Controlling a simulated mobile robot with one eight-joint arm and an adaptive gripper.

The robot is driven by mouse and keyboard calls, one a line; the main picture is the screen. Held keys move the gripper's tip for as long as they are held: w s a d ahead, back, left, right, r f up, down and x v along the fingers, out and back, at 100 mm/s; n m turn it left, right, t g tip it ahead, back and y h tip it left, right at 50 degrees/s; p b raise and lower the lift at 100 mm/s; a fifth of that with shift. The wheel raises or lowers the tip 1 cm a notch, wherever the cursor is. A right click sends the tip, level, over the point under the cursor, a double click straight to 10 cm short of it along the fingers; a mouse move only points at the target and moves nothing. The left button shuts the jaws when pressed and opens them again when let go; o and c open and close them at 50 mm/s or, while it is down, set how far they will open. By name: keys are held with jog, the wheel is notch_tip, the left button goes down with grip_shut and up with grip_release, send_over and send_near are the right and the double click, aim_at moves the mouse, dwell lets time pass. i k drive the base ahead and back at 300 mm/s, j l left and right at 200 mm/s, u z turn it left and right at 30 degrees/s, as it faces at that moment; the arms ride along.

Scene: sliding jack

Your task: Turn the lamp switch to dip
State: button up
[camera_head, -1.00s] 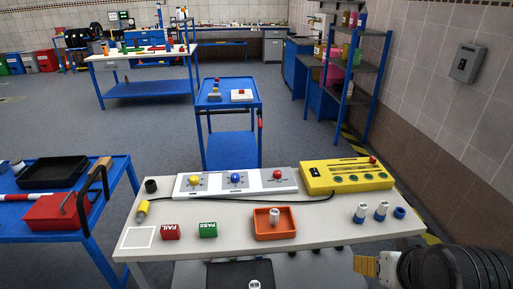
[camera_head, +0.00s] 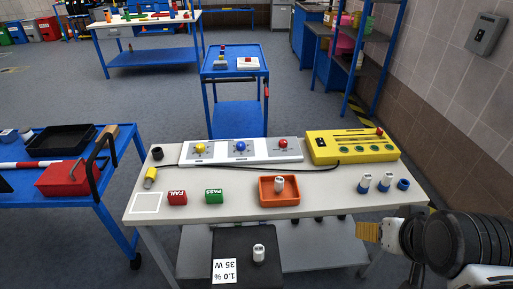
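A long white panel (camera_head: 265,158) lies at the back of the white table and carries a yellow knob (camera_head: 200,148), a blue knob (camera_head: 241,146) and a red knob (camera_head: 283,143). To its right is a yellow box (camera_head: 350,148) with slots, green round parts and a red knob (camera_head: 379,131). I cannot tell which of these is the lamp switch; labels are too small to read. My arm enters at the lower right, and my gripper (camera_head: 368,231) shows as a yellowish end by the table's front right edge. It is apart from the panels, and its fingers are not clear.
The white table (camera_head: 330,186) holds an orange tray (camera_head: 266,196) with a white cylinder, red FAIL and green PASS blocks, a yellow-and-white piece (camera_head: 150,174), and several small bottles at right. A dark cable runs behind them. A blue cart (camera_head: 60,210) stands left.

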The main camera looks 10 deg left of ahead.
aim_at(283, 143)
jog(key=i+j, duration=0.3)
jog(key=j, duration=0.2)
jog(key=i+j+u, duration=0.1)
jog(key=i+j, duration=0.2)
jog(key=j, duration=0.15)
